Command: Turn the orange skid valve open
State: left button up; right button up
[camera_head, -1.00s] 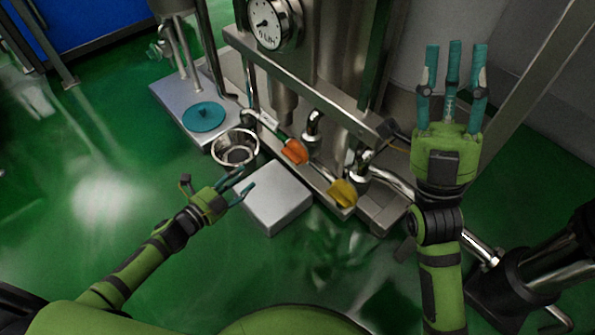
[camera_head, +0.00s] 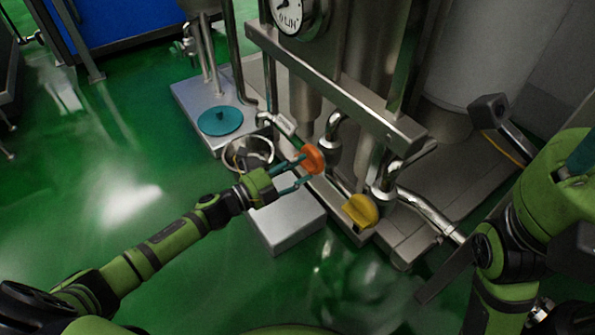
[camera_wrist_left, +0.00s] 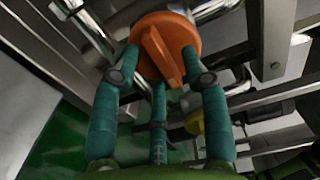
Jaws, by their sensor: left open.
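The orange valve handle (camera_head: 314,158) sits on the pipework at the front of the steel skid. In the left wrist view the orange handle (camera_wrist_left: 168,45) is a round knob with a raised bar across it. My left gripper (camera_head: 299,172) is at the handle, with its teal fingers spread. In the left wrist view the open left gripper (camera_wrist_left: 160,72) has fingers on either side of the knob and one below it; contact is unclear. My right gripper (camera_head: 582,158) is cut off at the right edge, so its fingers barely show.
A yellow valve handle (camera_head: 360,211) sits right of the orange one. A steel bowl (camera_head: 248,152) stands left of it, close to my left wrist. A grey block (camera_head: 288,222) lies below my gripper. A teal disc (camera_head: 220,121) rests on a plinth. Green floor at left is clear.

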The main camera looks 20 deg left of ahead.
pick_arm(q)
jog(key=shift+w+d, duration=0.1)
jog(key=shift+w, duration=0.05)
grip_shut()
